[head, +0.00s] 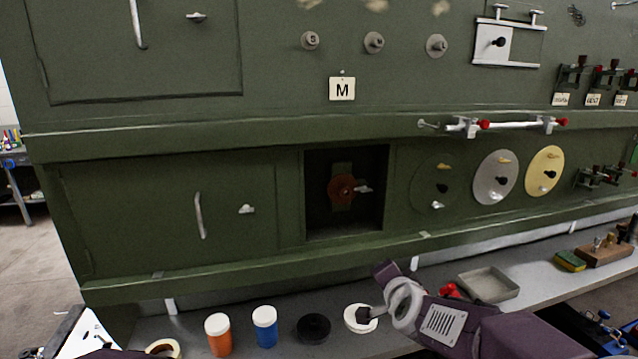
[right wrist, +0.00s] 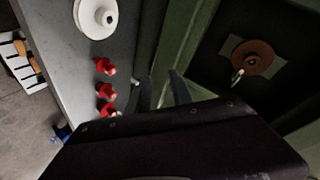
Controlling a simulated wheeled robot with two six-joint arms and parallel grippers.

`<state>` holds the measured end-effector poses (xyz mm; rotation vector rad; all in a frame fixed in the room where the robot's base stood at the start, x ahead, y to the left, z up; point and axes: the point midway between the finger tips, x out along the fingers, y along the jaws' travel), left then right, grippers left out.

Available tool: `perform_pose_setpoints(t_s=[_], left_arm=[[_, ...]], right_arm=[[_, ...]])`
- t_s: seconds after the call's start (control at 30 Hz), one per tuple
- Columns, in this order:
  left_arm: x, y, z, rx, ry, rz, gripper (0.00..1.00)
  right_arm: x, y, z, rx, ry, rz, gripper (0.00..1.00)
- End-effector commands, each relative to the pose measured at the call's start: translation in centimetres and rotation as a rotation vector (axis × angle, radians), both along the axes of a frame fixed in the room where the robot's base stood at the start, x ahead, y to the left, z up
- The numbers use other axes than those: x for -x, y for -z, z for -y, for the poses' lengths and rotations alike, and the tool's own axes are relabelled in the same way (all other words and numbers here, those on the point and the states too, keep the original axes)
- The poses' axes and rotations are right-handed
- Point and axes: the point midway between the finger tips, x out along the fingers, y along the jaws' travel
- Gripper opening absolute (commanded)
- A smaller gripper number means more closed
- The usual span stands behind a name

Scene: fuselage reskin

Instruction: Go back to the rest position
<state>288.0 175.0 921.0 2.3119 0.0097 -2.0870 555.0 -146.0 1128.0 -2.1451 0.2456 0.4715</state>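My right arm reaches in from the lower right in the head view, with its purple wrist (head: 445,322) over the bench. In the right wrist view my right gripper (right wrist: 162,92) shows two dark fingers standing apart, with nothing seen between them. It is between the red knobs (right wrist: 106,90) on the bench and the green panel. In the head view its fingertips cannot be made out clearly. My left gripper is not seen in either view.
The grey bench (head: 185,325) holds an orange jar (head: 218,335), a blue jar (head: 265,328), a black disc (head: 313,328), a white disc (head: 354,322) and a grey tray (head: 489,285). The green fuselage panel (head: 120,130) stands behind, with an open recess (head: 322,215) holding a red-brown disc (head: 342,189).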

Motion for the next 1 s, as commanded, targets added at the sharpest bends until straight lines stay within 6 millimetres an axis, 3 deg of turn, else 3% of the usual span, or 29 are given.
perform_pose_setpoints(t_s=[0.03, 0.1, 0.2, 0.3, 0.4, 0.53, 1.0], left_arm=[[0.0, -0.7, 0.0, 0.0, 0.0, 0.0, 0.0], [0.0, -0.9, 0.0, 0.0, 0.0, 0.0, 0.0], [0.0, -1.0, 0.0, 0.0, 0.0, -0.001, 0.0], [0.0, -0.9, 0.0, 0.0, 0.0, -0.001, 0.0], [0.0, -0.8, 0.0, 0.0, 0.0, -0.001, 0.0], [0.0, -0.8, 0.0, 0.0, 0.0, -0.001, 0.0], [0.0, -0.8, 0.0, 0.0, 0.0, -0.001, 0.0]], right_arm=[[2.6, 3.4, 1.5, 0.09, -0.056, -0.127, 0.26], [7.0, 8.3, 2.5, 0.203, -0.169, -0.309, 0.26], [13.9, 14.1, 2.9, 0.331, -0.354, -0.55, 0.26], [20.1, 17.9, 2.9, 0.429, -0.542, -0.74, 0.26], [24.4, 19.6, 3.3, 0.496, -0.683, -0.871, 0.26], [26.9, 20.1, 3.6, 0.543, -0.794, -0.954, 0.26], [26.9, 20.0, 3.6, 0.549, -0.807, -0.951, 0.26]])
